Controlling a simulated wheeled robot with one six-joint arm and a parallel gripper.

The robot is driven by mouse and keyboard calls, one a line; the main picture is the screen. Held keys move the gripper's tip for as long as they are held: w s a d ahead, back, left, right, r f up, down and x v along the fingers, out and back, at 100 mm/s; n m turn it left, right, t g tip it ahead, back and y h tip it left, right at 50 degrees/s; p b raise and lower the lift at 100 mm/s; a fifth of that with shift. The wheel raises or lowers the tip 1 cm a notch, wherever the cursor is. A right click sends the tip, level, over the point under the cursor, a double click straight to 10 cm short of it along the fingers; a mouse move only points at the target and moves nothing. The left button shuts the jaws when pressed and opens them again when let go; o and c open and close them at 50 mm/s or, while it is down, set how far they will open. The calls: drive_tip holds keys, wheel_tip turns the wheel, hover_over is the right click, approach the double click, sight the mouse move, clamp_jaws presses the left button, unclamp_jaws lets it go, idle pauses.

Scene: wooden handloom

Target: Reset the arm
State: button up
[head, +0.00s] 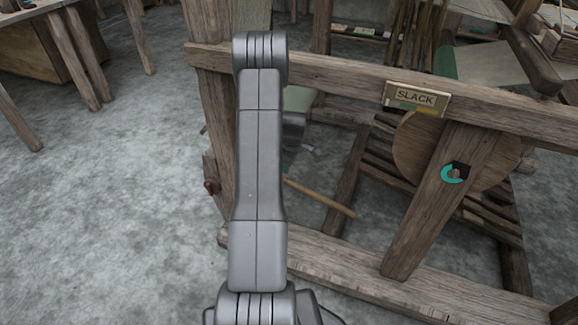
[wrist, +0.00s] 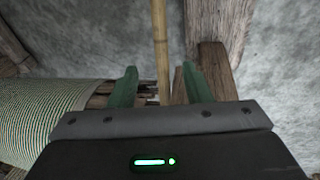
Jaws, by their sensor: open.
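My arm stands upright in the head view, in front of the wooden handloom (head: 330,75). It hides part of the loom's left side, and my gripper cannot be made out there. In the wrist view my gripper (wrist: 160,82) shows two green fingers, apart. A thin wooden stick (wrist: 160,35) appears between them in the picture. I cannot tell how far beyond the fingers it is. No object is visibly held. A roll of striped cloth (wrist: 50,115) lies left of the fingers.
A "SLACK" sign (head: 415,98) hangs on the loom's upper beam. A wooden disc (head: 415,150) and a teal ring mark (head: 454,173) are at the right. A wooden table (head: 45,50) stands at the upper left. The grey floor (head: 110,190) at left is clear.

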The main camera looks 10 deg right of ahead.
idle(0.4)
drive_tip(key=b+x, duration=0.4)
drive_tip(key=x, duration=0.9)
drive_tip(key=shift+w+f, duration=0.1)
drive_tip(key=shift+f, duration=0.3)
drive_tip(key=shift+r, duration=0.25)
drive_tip(key=shift+r, duration=0.1)
